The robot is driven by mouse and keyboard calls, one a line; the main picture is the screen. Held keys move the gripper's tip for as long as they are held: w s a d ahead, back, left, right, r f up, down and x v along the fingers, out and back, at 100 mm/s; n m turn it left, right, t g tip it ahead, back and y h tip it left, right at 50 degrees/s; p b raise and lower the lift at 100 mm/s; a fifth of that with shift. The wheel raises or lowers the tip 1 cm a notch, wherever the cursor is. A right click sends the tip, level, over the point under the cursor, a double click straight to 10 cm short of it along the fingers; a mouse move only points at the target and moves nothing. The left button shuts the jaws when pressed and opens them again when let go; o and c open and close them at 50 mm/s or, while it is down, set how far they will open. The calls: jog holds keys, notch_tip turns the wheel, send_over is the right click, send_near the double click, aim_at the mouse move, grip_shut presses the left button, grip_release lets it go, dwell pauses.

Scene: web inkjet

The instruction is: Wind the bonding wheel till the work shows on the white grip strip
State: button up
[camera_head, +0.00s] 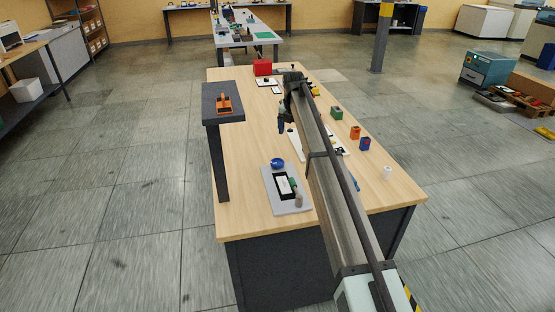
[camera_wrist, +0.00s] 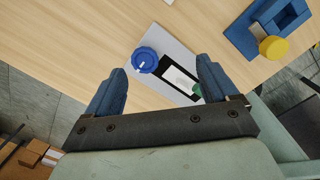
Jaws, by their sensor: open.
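The blue bonding wheel (camera_head: 277,163) sits at the far edge of a grey plate (camera_head: 272,199) near the front left of the wooden table. The wheel (camera_wrist: 145,60) has a white mark on its face in the wrist view. Beside it on the plate is a black panel (camera_wrist: 193,96) bearing the white strip (camera_wrist: 177,76); the strip (camera_head: 284,186) also shows in the head view. A green part partly covers the strip's end. My gripper (camera_head: 283,122) is open and empty, above the table beyond the plate. In the wrist view my gripper (camera_wrist: 162,64) has its blue fingers apart, framing wheel and panel.
A dark raised stand (camera_head: 222,92) holds an orange item on the left. A blue device with a yellow cylinder (camera_wrist: 272,47) shows in the wrist view.

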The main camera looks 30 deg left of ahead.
aim_at(277, 161)
jog(key=s+a+n, duration=0.2)
jog(key=s+a, duration=0.2)
jog(key=a, duration=0.1)
jog(key=shift+g, duration=0.4)
jog(key=f, duration=1.2)
jog(key=shift+w+d+f, duration=0.25)
jog(key=shift+d+f, duration=0.05)
jog(key=c, duration=1.1)
jog(key=shift+o, duration=0.2)
jog(key=shift+m, duration=0.5)
